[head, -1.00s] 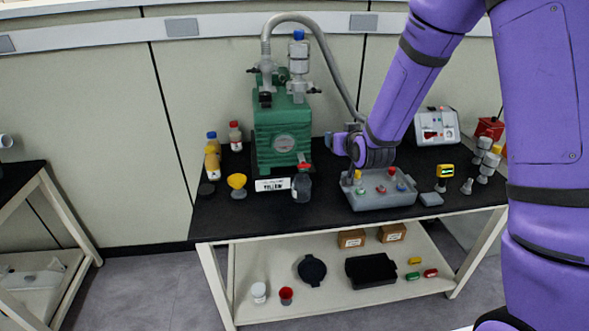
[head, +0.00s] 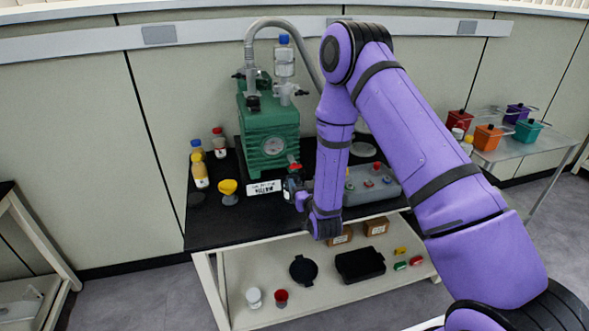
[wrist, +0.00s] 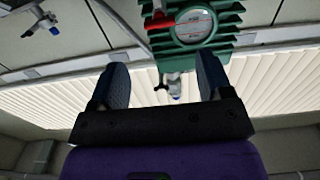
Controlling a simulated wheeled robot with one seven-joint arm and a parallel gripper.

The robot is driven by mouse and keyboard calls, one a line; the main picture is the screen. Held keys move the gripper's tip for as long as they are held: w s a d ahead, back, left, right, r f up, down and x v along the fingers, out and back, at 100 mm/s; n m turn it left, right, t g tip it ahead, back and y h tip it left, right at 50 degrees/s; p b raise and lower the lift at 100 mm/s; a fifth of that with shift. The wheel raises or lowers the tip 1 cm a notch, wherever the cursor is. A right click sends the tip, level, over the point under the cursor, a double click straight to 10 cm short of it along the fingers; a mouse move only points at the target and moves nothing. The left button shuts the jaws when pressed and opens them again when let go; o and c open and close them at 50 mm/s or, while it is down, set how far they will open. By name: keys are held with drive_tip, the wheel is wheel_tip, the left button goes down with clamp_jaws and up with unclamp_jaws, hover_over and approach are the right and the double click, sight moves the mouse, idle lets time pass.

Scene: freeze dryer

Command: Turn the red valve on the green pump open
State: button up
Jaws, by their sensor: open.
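The green pump (head: 270,130) stands on the black bench top, with a round gauge on its front. Its red valve (head: 294,167) sits low at the front right, above a white label plate. In the wrist view the pump (wrist: 222,14) is at the top, and the red valve handle (wrist: 160,22) lies sideways left of the gauge. My gripper (head: 291,186) is at the bench's front, just below the valve and partly hidden by my wrist. In the wrist view my gripper (wrist: 162,72) is open and empty; the valve shows beyond the fingertips, apart from them.
A yellow funnel (head: 228,190) and several bottles (head: 200,170) stand left of the pump. A grey box with coloured buttons (head: 370,185) stands right of my wrist. A grey hose (head: 275,22) arches over the pump. The lower shelf (head: 240,285) holds small items.

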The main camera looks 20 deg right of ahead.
sight(296, 168)
drive_tip(key=w, duration=0.9)
drive_tip(key=shift+w, duration=0.1)
drive_tip(key=c, duration=0.9)
